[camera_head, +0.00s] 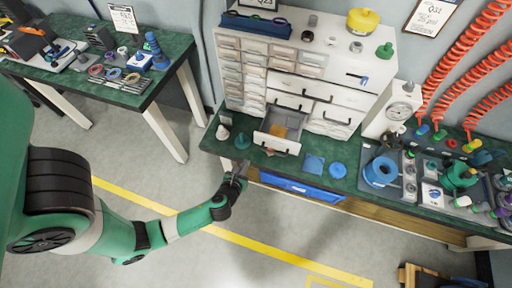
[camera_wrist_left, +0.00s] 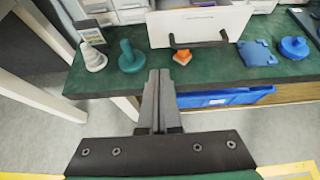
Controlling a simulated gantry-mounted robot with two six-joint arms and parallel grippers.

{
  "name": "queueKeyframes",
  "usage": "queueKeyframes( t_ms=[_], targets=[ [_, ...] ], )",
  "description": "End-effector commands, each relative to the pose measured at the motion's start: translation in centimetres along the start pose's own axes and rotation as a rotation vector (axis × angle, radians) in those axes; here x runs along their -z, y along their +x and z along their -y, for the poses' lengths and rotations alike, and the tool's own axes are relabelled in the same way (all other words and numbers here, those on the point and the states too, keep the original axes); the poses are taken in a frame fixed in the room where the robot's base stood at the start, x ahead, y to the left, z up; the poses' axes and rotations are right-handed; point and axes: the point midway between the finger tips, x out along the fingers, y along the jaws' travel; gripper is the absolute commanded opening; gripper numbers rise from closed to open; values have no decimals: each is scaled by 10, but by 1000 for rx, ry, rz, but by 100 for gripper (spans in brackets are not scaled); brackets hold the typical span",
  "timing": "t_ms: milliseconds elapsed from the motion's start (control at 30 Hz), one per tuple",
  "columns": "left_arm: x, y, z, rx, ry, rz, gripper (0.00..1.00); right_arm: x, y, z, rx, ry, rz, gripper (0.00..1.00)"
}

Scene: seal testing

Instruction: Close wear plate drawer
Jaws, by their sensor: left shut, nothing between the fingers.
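The open drawer (camera_head: 277,135) sticks out from the lower part of the white cabinet, with an orange-brown item inside it. In the left wrist view the drawer front (camera_wrist_left: 193,25) shows with its dark handle (camera_wrist_left: 198,42) near the top centre. My left gripper (camera_head: 240,172) is shut and empty, in front of the bench edge and below the drawer, a little to its left. In the left wrist view its closed fingers (camera_wrist_left: 159,82) point toward the drawer front, apart from it. My right gripper is in neither view.
An orange piece (camera_wrist_left: 182,57), a teal knob (camera_wrist_left: 131,57) and a whitish cone (camera_wrist_left: 92,57) stand on the green bench near the drawer. A blue pad (camera_head: 313,164) and blue disc (camera_head: 338,170) lie to the right. A blue bin (camera_head: 302,189) sits below the bench top.

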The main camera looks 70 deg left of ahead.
Motion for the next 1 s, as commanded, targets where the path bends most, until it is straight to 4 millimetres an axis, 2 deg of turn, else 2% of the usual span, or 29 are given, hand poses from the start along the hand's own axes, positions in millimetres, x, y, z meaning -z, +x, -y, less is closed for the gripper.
queueKeyframes(
  t_ms=[167, 533, 600, 800, 1000],
  targets=[
    [2, 21, 0, -3, -5, 0, 0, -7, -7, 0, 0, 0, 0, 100],
    [3, 101, 0, -2, -4, 2, 0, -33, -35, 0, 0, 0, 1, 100],
    [-6, 111, 0, -1, -5, 3, 0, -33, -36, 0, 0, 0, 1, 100],
    [-18, 130, 0, 0, -3, 2, 0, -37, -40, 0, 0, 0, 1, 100],
    [-21, 133, 1, 1, -2, 0, 0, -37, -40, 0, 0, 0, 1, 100]
  ],
)
